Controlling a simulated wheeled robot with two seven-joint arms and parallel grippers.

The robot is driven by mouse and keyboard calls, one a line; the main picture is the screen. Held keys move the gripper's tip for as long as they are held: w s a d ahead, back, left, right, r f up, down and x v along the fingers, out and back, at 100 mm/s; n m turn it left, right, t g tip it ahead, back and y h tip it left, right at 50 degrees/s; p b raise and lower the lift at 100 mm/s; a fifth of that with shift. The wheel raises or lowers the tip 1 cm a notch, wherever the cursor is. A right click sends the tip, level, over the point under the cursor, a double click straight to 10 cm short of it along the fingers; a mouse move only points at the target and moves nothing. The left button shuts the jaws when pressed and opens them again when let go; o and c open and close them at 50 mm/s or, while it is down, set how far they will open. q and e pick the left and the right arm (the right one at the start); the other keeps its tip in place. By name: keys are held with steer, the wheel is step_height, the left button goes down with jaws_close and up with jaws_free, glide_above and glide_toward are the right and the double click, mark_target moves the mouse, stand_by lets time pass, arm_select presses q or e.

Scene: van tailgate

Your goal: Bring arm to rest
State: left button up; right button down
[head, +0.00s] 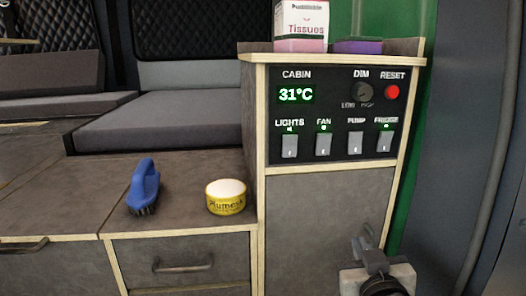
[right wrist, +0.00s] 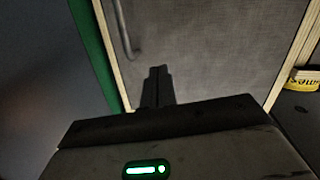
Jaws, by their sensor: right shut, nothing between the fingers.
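My right gripper (head: 369,240) is at the lower right of the head view, in front of the lower part of the grey cabinet door (head: 325,220). It is shut and empty. In the right wrist view its dark fingers (right wrist: 158,75) are together, with the cabinet door behind them. My left gripper is in neither view.
The control panel (head: 335,112) with switches, a red reset button (head: 392,92) and a 31°C display is above the door. A blue brush (head: 144,185) and a yellow tin (head: 226,197) sit on the counter (head: 185,213) at left. A tissue box (head: 301,25) stands on top.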

steer(key=s+a+f+n+g+y, duration=0.1)
steer(key=s+a+f+g+y, duration=0.1)
steer(key=s+f, duration=0.8)
steer(key=s+a+f+g+y, duration=0.2)
steer(key=s+f+g, duration=0.2)
steer(key=s+f, duration=0.6)
step_height(320, 180, down, 5)
steer(key=shift+s+f+n+g, duration=0.1)
steer(key=shift+s+n+g, duration=0.1)
steer(key=shift+n+g, duration=0.15)
